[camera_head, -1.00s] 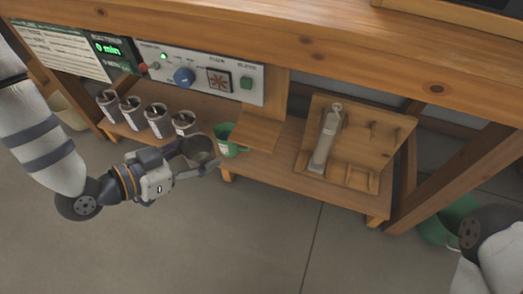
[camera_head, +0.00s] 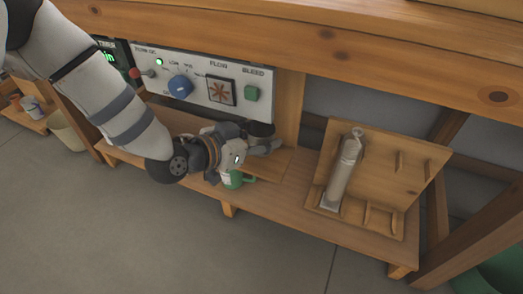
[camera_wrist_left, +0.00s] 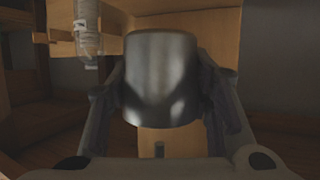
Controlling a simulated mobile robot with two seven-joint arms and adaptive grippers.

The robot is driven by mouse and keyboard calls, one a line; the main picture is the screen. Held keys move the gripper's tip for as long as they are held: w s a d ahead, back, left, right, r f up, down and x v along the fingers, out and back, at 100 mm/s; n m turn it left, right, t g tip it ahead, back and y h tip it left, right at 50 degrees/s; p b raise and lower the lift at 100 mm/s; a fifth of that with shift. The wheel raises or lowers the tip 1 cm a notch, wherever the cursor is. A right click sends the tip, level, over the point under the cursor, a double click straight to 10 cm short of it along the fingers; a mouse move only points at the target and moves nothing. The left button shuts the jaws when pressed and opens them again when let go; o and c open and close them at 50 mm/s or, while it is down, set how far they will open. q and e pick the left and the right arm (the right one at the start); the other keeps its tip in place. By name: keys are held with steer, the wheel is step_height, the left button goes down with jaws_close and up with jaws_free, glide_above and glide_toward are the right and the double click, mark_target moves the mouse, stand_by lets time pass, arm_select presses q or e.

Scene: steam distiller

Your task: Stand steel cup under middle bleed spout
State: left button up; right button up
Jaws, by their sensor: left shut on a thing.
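My left gripper (camera_head: 266,142) is shut on the steel cup (camera_head: 261,130), in front of the panel's lower right. In the head view, the cup shows only as a dark rim above the fingers. In the left wrist view, the steel cup (camera_wrist_left: 161,78) fills the space between both fingers and looks roughly upright. I cannot make out the middle bleed spout in either view. My right gripper is not in view.
A clear cylinder (camera_head: 342,168) rests on a wooden rack (camera_head: 383,195) to the right. The control panel (camera_head: 226,118) is behind the gripper. A green bin (camera_head: 500,275) is at lower right.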

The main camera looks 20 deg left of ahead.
arm_select(q)
step_height(320, 180, down, 4)
steer(key=shift+f+b, duration=0.1)
steer(key=shift+b, duration=0.85)
steer(key=shift+r, duration=0.35)
steer(key=shift+f, duration=0.2)
steer(key=o, duration=1.2)
steer(key=shift+c, duration=0.2)
